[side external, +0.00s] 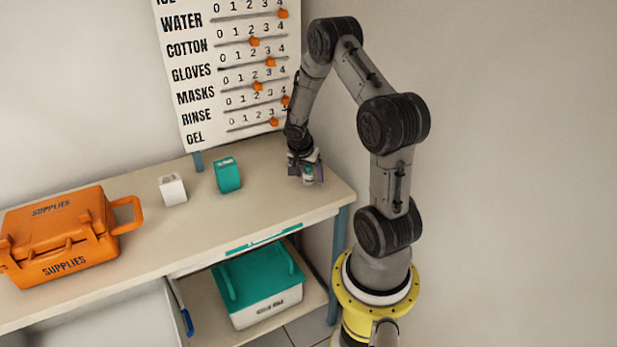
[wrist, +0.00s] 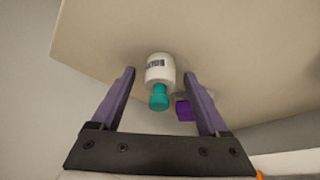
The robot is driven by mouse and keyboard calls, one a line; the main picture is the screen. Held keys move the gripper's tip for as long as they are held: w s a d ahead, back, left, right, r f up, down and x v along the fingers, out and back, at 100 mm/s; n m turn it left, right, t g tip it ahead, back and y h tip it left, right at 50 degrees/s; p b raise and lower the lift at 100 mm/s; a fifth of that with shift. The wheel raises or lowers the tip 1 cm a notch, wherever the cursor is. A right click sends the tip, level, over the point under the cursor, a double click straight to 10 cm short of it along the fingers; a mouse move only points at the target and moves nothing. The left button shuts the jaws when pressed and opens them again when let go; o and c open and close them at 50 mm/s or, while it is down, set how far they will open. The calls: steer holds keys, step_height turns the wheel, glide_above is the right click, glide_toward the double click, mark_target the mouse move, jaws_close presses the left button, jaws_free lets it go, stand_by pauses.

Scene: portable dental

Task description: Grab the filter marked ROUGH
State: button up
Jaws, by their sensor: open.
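A small white cylinder with a teal end (wrist: 160,72) stands near the table's far right corner; dark marks on it are too small to read. In the side view my gripper (side external: 305,165) is low over the table at this item. A purple block (wrist: 184,110) shows beside the right finger. No word ROUGH is legible in either view.
A white block (side external: 173,189) and a teal rounded item (side external: 228,176) stand on the table to the left. An orange SUPPLIES case (side external: 62,238) is at the far left. A chart board (side external: 200,110) rises behind. A teal-lidded box (side external: 262,285) sits on the lower shelf.

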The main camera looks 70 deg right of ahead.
jaws_close()
steer(key=shift+r, duration=0.1)
